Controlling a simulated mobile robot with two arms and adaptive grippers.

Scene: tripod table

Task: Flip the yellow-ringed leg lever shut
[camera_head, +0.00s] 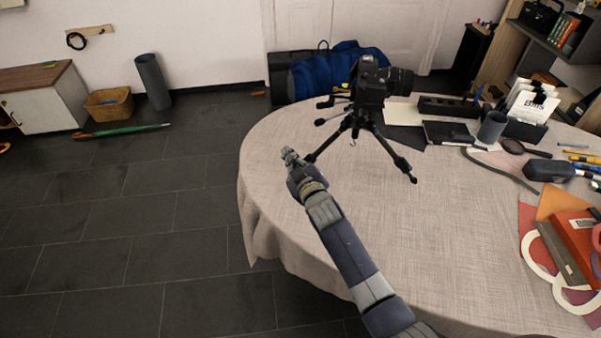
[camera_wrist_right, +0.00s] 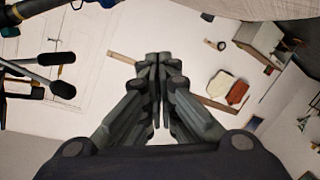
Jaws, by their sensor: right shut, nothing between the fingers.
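A black tripod (camera_head: 392,152) stands on the table with its legs spread and a black camera (camera_head: 370,88) on top. In the head view my right gripper (camera_head: 289,154) is at the table's left edge, beside the foot of the tripod's left leg. I cannot tell whether it touches that leg. In the right wrist view the gripper (camera_wrist_right: 158,58) is shut with nothing between its fingers, and dark tripod parts (camera_wrist_right: 50,75) show at the left, apart from the fingers. The yellow-ringed lever cannot be made out for sure in either view. My left gripper is not in view.
The round table (camera_head: 450,240) has a pale cloth and is clear in front of the tripod. Behind and right are a black organizer (camera_head: 450,106), a dark cup (camera_head: 492,126) and a grey case (camera_head: 548,170). Red folders (camera_head: 572,245) lie at the right. Open floor lies left.

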